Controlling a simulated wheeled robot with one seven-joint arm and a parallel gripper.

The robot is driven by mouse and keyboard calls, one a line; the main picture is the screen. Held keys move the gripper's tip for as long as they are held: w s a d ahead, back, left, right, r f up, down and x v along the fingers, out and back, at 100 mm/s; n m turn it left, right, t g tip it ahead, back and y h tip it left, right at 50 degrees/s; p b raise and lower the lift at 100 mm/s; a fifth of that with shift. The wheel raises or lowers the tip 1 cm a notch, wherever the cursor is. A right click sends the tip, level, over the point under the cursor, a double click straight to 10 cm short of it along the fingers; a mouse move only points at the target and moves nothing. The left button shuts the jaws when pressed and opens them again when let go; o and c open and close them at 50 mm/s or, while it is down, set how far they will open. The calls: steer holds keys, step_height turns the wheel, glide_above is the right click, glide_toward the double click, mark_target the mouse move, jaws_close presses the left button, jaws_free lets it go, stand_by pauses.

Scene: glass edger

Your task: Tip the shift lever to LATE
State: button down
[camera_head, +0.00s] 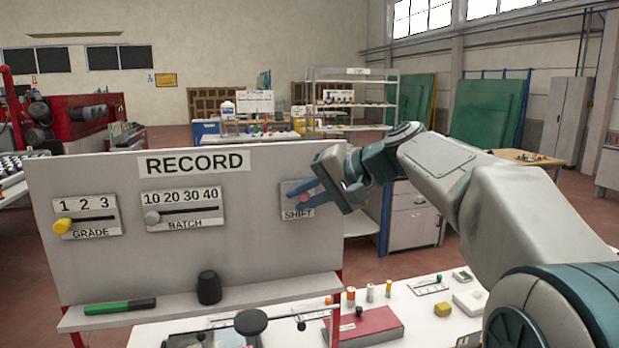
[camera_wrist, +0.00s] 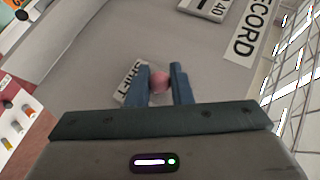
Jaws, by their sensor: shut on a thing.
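The SHIFT plate (camera_head: 291,213) is at the right end of the grey RECORD panel (camera_head: 250,245). The plate also shows in the wrist view (camera_wrist: 132,88), partly behind a finger. My gripper (camera_head: 300,194) is at the plate, and its two blue fingers (camera_wrist: 168,82) are around the pink knob of the shift lever (camera_wrist: 159,84). In the head view only a bit of the pink knob (camera_head: 304,199) shows between the fingers. The gripper is shut on the knob. The lever's shaft and the EARLY and LATE markings are hidden, so I cannot tell its tilt.
Left on the panel are the GRADE slider (camera_head: 62,226) with a yellow knob and the BATCH slider (camera_head: 152,217) with a grey knob. A ledge (camera_head: 250,291) below holds a green-and-black marker (camera_head: 120,307) and a black cup (camera_head: 209,287). A white table with small items stands below right.

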steer(key=shift+w+r+m+g+p, duration=0.1)
steer(key=shift+r+m+g+p, duration=0.2)
steer(key=shift+p, duration=0.75)
steer(key=c, duration=1.4)
jaws_free()
steer(key=shift+w, duration=0.1)
steer(key=shift+o, duration=0.2)
steer(key=shift+d+r, duration=0.15)
steer(key=shift+d, duration=0.15)
steer(key=b+v, duration=0.1)
steer(key=v, duration=1.2)
steer(key=shift+a+r+b, duration=0.2)
steer(key=shift+r+b, duration=0.05)
steer(key=shift+b, duration=0.15)
